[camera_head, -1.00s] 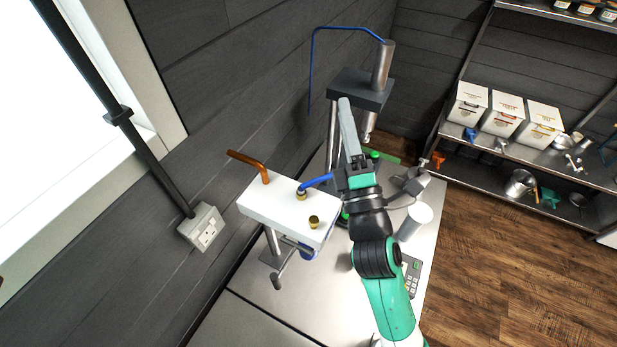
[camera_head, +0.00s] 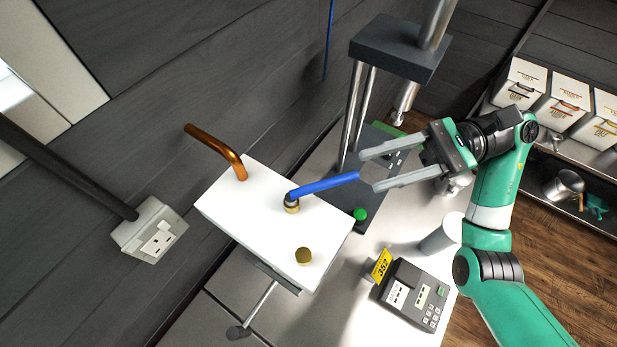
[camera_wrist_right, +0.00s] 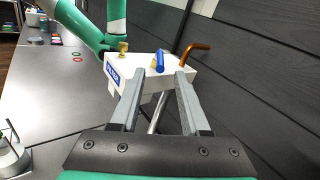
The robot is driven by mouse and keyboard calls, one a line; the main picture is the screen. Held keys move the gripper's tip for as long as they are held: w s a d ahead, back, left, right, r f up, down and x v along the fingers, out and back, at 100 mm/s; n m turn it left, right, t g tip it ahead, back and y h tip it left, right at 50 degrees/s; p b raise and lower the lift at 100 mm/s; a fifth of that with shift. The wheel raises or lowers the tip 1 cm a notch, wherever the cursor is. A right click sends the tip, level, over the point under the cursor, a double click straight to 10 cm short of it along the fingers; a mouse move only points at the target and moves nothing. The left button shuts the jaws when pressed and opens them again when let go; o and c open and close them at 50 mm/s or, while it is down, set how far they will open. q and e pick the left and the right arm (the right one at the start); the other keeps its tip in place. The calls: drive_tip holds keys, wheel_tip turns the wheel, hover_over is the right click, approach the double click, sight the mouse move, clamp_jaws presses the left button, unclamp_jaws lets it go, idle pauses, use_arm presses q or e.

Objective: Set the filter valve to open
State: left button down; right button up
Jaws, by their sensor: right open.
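The filter valve's blue lever (camera_head: 325,185) sits on a brass fitting (camera_head: 291,204) on top of a white filter box (camera_head: 240,215). In the head view the lever points right and slightly up. My right gripper (camera_head: 368,172) is open, its two fingers pointing left at the lever's free end. The lever tip is close to the fingertips; I cannot tell whether it touches. In the right wrist view the blue lever (camera_wrist_right: 159,62) shows end-on beyond the open fingers, with nothing held. My left gripper is in neither current view.
A copper pipe (camera_head: 218,146) rises at the box's back left, and a brass knob (camera_head: 303,255) stands at its front. A dark-topped stand (camera_head: 400,48) rises behind the lever. A keypad device (camera_head: 415,293) and grey cylinder (camera_head: 442,234) are on the bench to the right.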

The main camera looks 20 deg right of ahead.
sight(316, 187)
drive_tip(key=a+p, duration=0.1)
drive_tip(key=a, duration=0.2)
drive_tip(key=a+p, duration=0.1)
drive_tip(key=a, duration=0.3)
drive_tip(key=w+a+p, duration=0.1)
drive_tip(key=a, duration=0.3)
drive_tip(key=shift+a, duration=0.1)
drive_tip(key=shift+c, duration=0.2)
clamp_jaws()
idle(0.8)
